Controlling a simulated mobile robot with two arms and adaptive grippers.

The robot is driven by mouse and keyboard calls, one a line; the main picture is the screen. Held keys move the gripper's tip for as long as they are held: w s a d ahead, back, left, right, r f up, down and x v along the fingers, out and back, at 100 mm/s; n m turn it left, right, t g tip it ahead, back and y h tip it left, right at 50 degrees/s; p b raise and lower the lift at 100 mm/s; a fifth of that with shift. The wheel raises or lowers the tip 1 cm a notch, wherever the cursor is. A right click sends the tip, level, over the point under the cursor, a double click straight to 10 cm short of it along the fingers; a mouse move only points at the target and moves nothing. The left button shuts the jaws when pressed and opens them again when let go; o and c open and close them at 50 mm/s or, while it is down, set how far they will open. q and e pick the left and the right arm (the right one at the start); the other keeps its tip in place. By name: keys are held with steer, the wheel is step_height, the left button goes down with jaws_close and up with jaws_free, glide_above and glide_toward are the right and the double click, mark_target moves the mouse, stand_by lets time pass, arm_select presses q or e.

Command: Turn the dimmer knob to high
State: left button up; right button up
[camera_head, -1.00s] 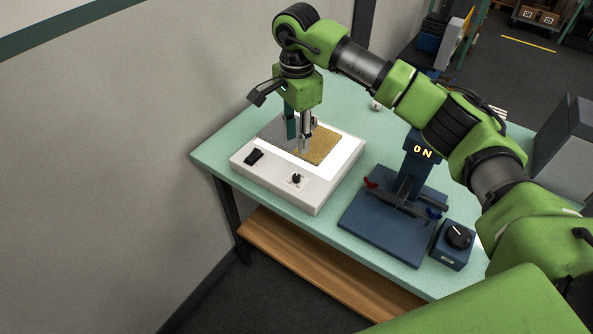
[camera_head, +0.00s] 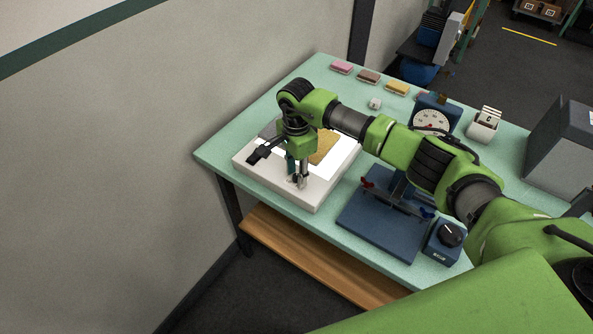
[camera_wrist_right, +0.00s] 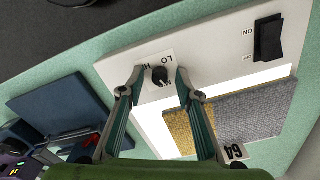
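The dimmer knob (camera_wrist_right: 160,75) is a small black knob on the white front panel of the light box (camera_head: 250,171), with LO and HI printed beside it in the right wrist view. My right gripper (camera_wrist_right: 158,80) is pointed down at it, with one finger on each side of the knob. Gaps show between the fingers and the knob, so the gripper looks open around it. In the head view my right gripper (camera_head: 298,182) hides the knob. I cannot clearly tell where the knob's pointer aims. My left gripper is out of view.
A black ON/OFF rocker switch (camera_wrist_right: 268,38) sits on the same panel. A gold and grey sample (camera_wrist_right: 235,115) lies on the lit surface. A blue stand (camera_head: 375,222) with its own dial box (camera_head: 443,243) is to the right. A gauge (camera_head: 431,121) and colored blocks stand farther back.

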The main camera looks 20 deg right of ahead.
jaws_close()
